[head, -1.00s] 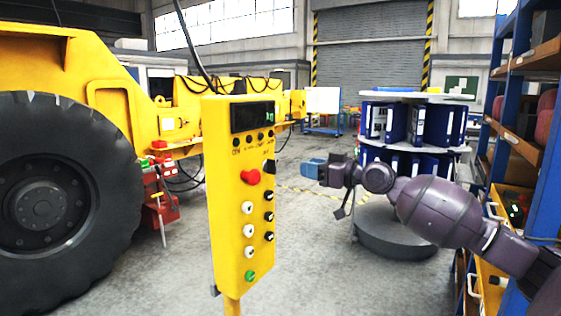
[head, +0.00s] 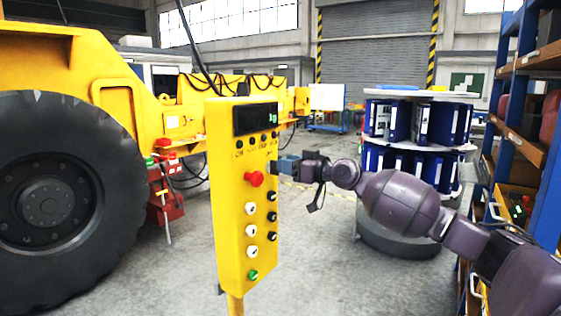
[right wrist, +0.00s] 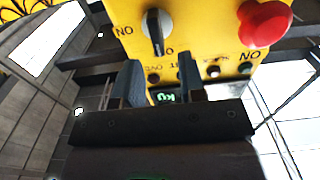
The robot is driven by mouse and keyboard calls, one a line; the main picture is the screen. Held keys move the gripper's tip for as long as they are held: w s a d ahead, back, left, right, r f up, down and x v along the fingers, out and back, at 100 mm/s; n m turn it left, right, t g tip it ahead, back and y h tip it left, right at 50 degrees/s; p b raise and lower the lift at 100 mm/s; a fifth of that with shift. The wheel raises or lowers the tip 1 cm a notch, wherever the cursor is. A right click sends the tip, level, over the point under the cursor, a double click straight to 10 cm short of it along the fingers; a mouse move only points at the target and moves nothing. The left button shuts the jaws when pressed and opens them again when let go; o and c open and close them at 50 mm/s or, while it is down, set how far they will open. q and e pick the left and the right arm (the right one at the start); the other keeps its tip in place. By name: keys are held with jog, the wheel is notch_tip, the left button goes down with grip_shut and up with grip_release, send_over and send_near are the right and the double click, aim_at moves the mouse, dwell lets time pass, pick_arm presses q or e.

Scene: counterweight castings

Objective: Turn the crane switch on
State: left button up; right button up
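The yellow control box (head: 228,200) stands on a post in the middle of the head view. In the right wrist view its face appears upside down, with a black rotary crane switch (right wrist: 155,32) between printed labels. A red mushroom button (head: 254,179) also shows in the right wrist view (right wrist: 265,22). My right gripper (head: 282,166) is at the box's right edge and hides the switch in the head view. In the right wrist view its two fingers (right wrist: 160,68) are apart with nothing between them, and the switch lies just past the tips. My left gripper is not in view.
A large yellow vehicle with a black tyre (head: 50,205) fills the left. A round rack of blue binders (head: 405,150) stands behind my right arm. Blue shelving (head: 535,150) is close on the right. A cable (head: 195,50) runs up from the box.

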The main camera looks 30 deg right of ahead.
aim_at(274, 167)
jog(key=shift+x, duration=1.4)
grip_shut()
